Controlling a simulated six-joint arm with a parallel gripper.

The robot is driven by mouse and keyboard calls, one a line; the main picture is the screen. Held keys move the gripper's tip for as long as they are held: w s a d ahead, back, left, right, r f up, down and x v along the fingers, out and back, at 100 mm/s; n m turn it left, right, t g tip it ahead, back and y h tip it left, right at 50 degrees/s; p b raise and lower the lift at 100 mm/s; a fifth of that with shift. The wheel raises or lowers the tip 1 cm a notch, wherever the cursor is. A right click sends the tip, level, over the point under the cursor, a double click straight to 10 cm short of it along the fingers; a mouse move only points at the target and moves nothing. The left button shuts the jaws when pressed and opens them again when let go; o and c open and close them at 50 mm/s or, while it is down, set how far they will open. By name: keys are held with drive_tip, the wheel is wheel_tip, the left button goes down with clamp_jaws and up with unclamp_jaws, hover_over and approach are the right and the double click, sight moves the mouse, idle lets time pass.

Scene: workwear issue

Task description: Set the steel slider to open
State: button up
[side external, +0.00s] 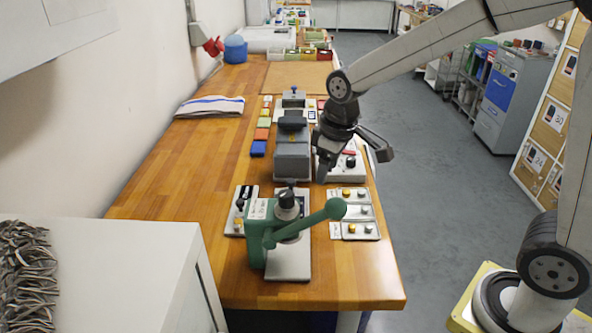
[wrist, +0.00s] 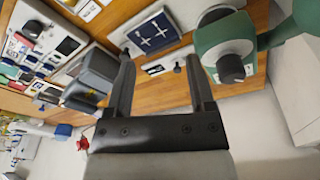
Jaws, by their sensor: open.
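I cannot make out for certain which part is the steel slider. A pale plate with a dark slot and small knobs (side external: 241,209) lies left of the green lever press (side external: 255,232). Several small plates with yellow and grey knobs (side external: 353,229) lie right of the press. The wrist view shows a dark blue panel with silver cross shapes (wrist: 150,32) beyond my fingers, beside the press (wrist: 224,47). My gripper (side external: 322,176) is open and empty above the table, behind the press and beside the grey block machine (side external: 292,160). Its spread fingers (wrist: 158,65) show in the wrist view.
The press's green arm (side external: 312,218) sticks out to the right over the table. Coloured blocks (side external: 260,140) lie left of the grey machine, and a folded cloth (side external: 210,107) lies farther left. The table's front (side external: 345,285) and left side are clear.

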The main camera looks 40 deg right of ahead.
drive_tip(key=w+a+n+g, duration=0.1)
drive_tip(key=w+a+n, duration=0.3)
drive_tip(key=w, duration=0.7)
drive_tip(key=n+g, duration=0.1)
drive_tip(key=n, duration=0.5)
hover_over(240, 201)
wheel_tip(240, 201, down, 3)
wheel_tip(240, 201, down, 5)
drive_tip(key=shift+f, duration=3.85)
clamp_jaws()
